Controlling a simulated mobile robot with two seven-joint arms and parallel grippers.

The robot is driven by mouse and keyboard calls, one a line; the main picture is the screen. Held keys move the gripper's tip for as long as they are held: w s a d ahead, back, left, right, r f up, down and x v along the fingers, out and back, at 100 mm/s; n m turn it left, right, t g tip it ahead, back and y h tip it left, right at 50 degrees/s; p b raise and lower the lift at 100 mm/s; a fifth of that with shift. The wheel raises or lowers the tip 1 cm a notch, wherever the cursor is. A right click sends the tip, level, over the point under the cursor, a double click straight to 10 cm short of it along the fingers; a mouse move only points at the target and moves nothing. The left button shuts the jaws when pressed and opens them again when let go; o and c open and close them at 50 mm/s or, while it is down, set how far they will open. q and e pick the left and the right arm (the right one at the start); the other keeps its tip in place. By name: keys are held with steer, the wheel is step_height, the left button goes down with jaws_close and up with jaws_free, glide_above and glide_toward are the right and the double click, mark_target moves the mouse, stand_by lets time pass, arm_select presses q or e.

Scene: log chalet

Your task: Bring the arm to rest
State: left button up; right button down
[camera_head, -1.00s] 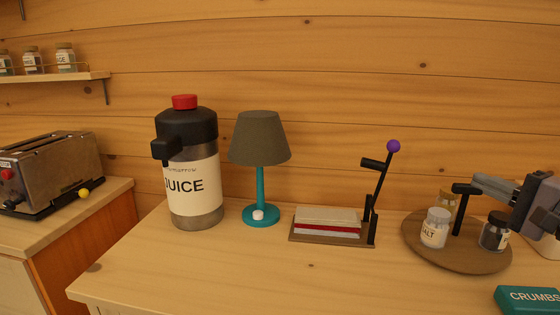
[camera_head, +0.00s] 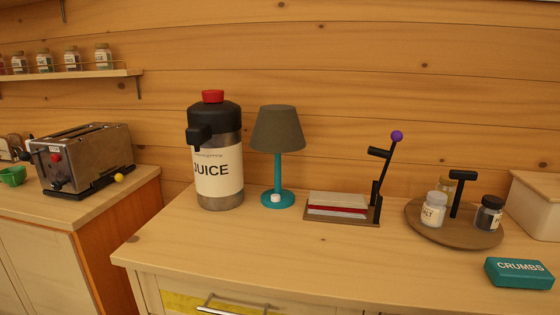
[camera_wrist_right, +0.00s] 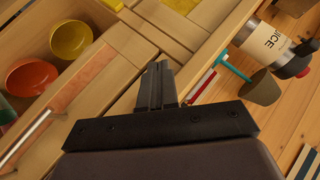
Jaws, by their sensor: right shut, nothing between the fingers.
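My right gripper (camera_wrist_right: 158,85) shows in the right wrist view. Its fingers are together with nothing between them. It hangs in front of the wooden counter and an open drawer, touching nothing that I can see. Neither of my grippers shows in the head view. The turning tray (camera_head: 455,238) on the counter holds several jars around a black T-shaped handle, including a salt jar (camera_head: 434,209) and a dark-lidded jar (camera_head: 489,213).
On the counter stand a juice dispenser (camera_head: 216,160), a lamp (camera_head: 278,130), a lever press (camera_head: 340,208) and a teal CRUMBS box (camera_head: 519,272). A toaster (camera_head: 82,158) is on the left counter. An open drawer holds a yellow bowl (camera_wrist_right: 71,39) and an orange bowl (camera_wrist_right: 31,77).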

steer(key=s+a+f+n+g+h, duration=0.25)
steer(key=s+f, duration=0.25)
steer(key=s, duration=0.5)
steer(key=s+a+f+n+g+h, duration=0.1)
steer(key=s+f+n+g+h, duration=0.3)
steer(key=s, duration=0.6)
steer(key=w+a+f+t+y+p, duration=0.2)
steer(key=w+a+f+t+p, duration=0.1)
steer(key=w+t+p, duration=0.3)
steer(key=shift+w+f+t+y, duration=0.3)
steer(key=shift+t+y, duration=0.05)
steer(key=shift+t, duration=0.3)
